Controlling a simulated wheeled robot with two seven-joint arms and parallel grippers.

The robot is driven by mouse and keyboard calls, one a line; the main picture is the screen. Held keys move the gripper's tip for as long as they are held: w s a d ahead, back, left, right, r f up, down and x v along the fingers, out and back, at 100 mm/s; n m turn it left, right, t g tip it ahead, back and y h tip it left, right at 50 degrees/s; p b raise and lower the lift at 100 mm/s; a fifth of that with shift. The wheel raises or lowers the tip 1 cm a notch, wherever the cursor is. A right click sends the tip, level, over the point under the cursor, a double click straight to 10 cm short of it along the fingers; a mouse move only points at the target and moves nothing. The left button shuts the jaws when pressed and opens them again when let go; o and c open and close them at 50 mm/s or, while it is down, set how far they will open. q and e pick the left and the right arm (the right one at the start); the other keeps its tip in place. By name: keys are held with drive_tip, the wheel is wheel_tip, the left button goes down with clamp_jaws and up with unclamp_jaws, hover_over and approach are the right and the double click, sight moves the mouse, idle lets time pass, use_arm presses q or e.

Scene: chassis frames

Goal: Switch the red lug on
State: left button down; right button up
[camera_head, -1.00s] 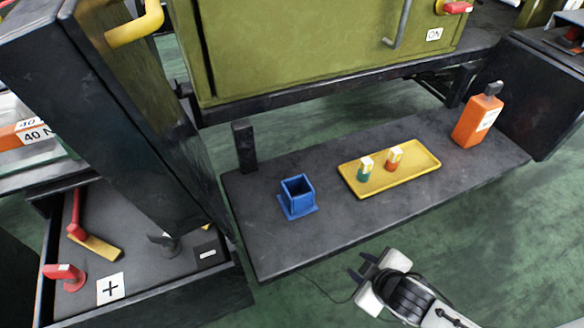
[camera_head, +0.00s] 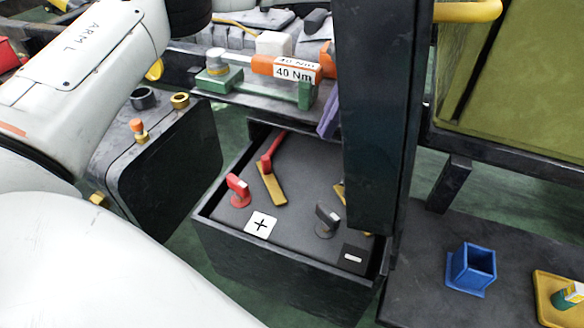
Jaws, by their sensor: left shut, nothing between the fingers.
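In the head view, a red lug (camera_head: 237,186) stands upright on a round red foot in the open dark tray (camera_head: 290,263), beside a white plus label (camera_head: 261,225). A red bar with a flat yellow strip (camera_head: 271,183) lies just behind and right of it; they look apart. A similar black lug (camera_head: 327,217) stands to the right near a minus label (camera_head: 353,258). My left arm (camera_head: 85,75) comes in from the left, and its dark wrist end is at the top edge, above and left of the tray. Its fingers cannot be made out. My right gripper is out of view.
A dark block (camera_head: 165,165) with small fittings stands left of the tray. A bench behind holds an orange 40 Nm tool (camera_head: 290,67). A blue holder (camera_head: 471,267) sits at the right.

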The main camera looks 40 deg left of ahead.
sight(301, 180)
use_arm(q)
drive_tip(key=shift+f, duration=0.1)
